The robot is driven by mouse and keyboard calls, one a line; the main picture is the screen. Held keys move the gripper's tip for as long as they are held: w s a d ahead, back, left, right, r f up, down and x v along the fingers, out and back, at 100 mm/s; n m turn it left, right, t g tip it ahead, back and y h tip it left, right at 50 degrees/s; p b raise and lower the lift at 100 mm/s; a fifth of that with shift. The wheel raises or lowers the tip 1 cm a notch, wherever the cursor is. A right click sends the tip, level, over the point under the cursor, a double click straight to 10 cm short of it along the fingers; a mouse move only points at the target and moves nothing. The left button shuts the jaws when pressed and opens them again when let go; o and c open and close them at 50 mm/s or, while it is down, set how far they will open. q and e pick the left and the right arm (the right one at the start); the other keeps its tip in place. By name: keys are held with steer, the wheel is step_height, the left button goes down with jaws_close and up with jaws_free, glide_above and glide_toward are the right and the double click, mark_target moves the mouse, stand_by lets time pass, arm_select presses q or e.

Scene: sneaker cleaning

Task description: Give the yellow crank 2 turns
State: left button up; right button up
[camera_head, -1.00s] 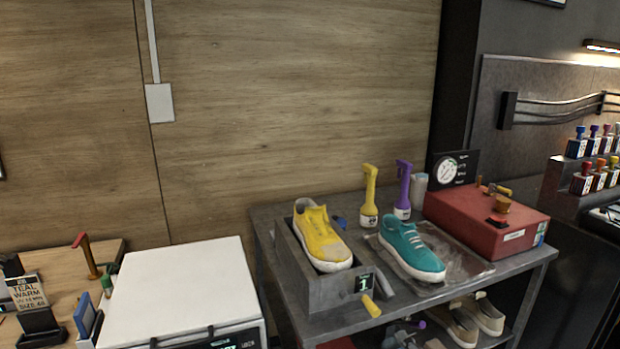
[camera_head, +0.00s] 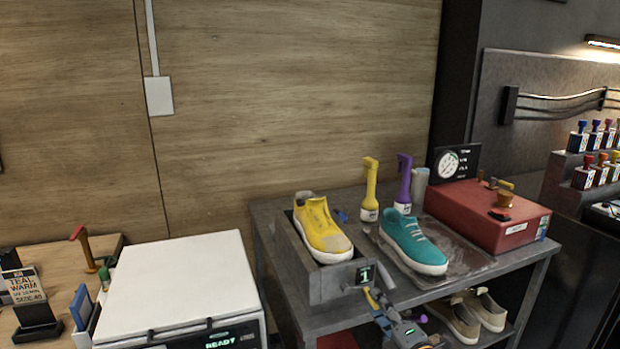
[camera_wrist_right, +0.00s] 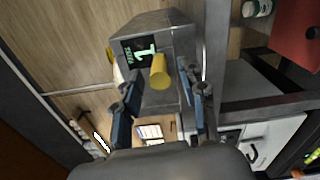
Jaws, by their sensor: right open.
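The yellow crank (camera_head: 370,299) sticks out of the front of a grey box (camera_head: 330,287) that carries a yellow sneaker (camera_head: 322,229). A small dark display (camera_head: 366,274) with a green digit, seemingly 1, is beside the crank. My right gripper (camera_head: 380,308) has come in from below, with its fingers at the crank. In the right wrist view, the crank's yellow handle (camera_wrist_right: 158,72) lies in line with the gap between the open blue-grey fingers (camera_wrist_right: 161,97). I cannot tell if they touch it. My left gripper is not in view.
A teal sneaker (camera_head: 412,242) sits on a tray to the right, with a yellow brush (camera_head: 370,190) and a purple brush (camera_head: 403,184) behind. A red box (camera_head: 487,215) stands further right. A white-topped machine (camera_head: 180,285) reading READY stands left.

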steer(key=c, duration=0.7)
steer(key=shift+s+a+f+b, duration=0.1)
steer(key=shift+a+f+b, duration=0.1)
steer(key=shift+f, duration=0.25)
steer(key=shift+s+a+f+b, duration=0.1)
steer(key=shift+a+f+b, duration=0.1)
steer(key=shift+f, duration=0.2)
steer(key=shift+o, duration=0.2)
steer(key=shift+s+a+f, duration=0.2)
steer(key=shift+a+f, duration=0.35)
